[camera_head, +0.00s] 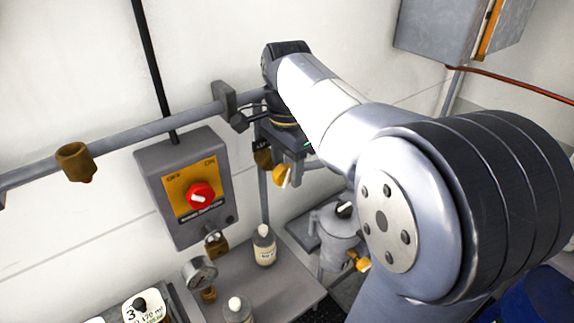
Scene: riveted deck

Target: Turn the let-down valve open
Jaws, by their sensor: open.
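A brass fitting with a small dark tag (262,155) sits on the pipework beside my gripper; it looks like the let-down valve, but the tag is too small to read. My gripper (288,165) is at the end of my arm, pointing down just right of that fitting. It is open, with its fingers mostly hidden by the wrist. A yellow piece shows at its tip; I cannot tell whether it belongs to the finger or the valve. I cannot tell whether the gripper touches the valve, nor how the valve's handle is turned.
A grey control box (187,190) with a red knob hangs on the wall below a horizontal pipe (130,138). A pressure gauge (201,272), white-capped bottles (264,246) and a grey shelf (283,284) are below. A metal pot (333,236) with a yellow-handled tap stands right of the shelf.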

